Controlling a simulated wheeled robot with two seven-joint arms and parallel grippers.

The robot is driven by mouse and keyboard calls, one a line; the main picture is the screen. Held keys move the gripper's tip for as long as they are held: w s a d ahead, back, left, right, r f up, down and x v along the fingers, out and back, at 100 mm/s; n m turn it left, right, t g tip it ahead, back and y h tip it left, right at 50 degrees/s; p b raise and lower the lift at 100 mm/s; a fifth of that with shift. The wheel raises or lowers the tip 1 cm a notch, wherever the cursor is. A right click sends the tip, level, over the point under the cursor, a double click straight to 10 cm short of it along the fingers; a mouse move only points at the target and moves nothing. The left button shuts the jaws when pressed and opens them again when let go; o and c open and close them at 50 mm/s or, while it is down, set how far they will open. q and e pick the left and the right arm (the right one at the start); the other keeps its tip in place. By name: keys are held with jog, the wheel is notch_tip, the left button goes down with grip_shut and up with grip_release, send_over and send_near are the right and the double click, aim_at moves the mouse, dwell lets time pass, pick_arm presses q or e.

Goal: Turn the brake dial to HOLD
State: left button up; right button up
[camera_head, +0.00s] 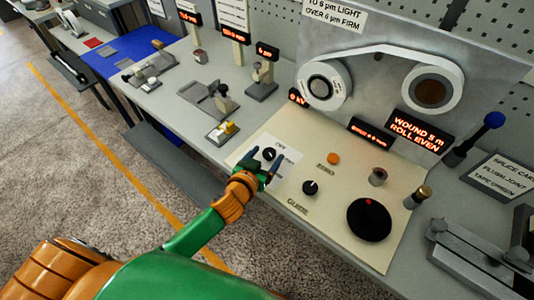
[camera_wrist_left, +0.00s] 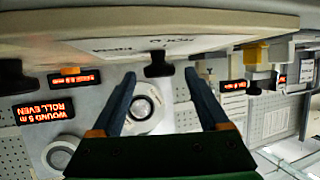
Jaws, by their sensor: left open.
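The brake dial (camera_head: 268,153) is a small black knob on a white label plate (camera_head: 290,154) at the near left of the cream control panel. The word OFF shows beside it in the head view; other lettering is too small to read. Which mark the dial points to cannot be told. My left gripper (camera_head: 266,158) is open, its two blue fingers spread on either side of the dial. In the left wrist view the dial (camera_wrist_left: 158,65) shows midway between the fingertips (camera_wrist_left: 160,74), with gaps on both sides. My right gripper is not in view.
On the panel (camera_head: 345,225) are an orange button (camera_head: 333,158), another black knob (camera_head: 310,187) and a large black dial (camera_head: 369,219). Two white rolls (camera_head: 430,90) stand behind. A yellow-topped block (camera_head: 222,132) sits left of the panel. A lit sign (camera_head: 418,130) reads WOUND 5 m ROLL EVEN.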

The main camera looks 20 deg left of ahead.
pick_arm(q)
jog(key=shift+w+d+f, duration=0.1)
jog(key=shift+w+f, duration=0.1)
jog(key=shift+w, duration=0.25)
jog(key=shift+c, duration=1.2)
grip_shut()
jog(key=shift+r, duration=0.1)
